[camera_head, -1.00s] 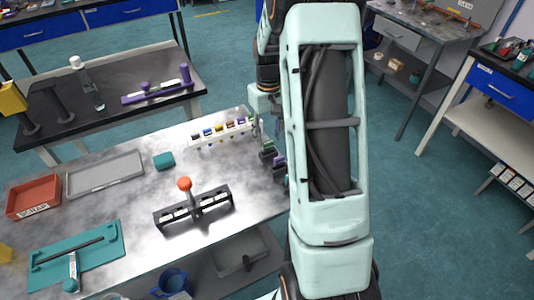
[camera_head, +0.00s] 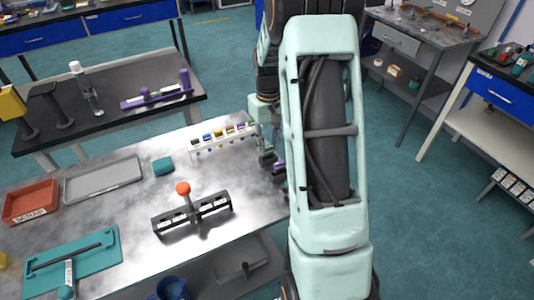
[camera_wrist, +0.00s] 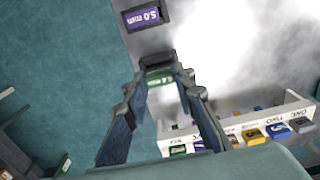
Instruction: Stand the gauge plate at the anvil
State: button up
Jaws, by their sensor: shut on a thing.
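My gripper (camera_wrist: 158,84) is in the wrist view, its two fingers closing at the tips on a small dark plate with a green labelled face (camera_wrist: 159,77), which I take as the gauge plate. The label is too small to read. A dark block with a purple face marked 5.0 (camera_wrist: 143,16) sits just beyond the plate, near the bench edge, with a gap between them. I cannot tell whether this block is the anvil. In the head view my arm hides much of the gripper, near the bench's right edge.
A white rack (camera_head: 222,145) with several coloured pieces stands close to the gripper; it also shows in the wrist view (camera_wrist: 232,127).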

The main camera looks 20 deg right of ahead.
aim_at(268, 147)
jog(key=shift+r+p, duration=2.2)
jog(key=shift+r, duration=1.25)
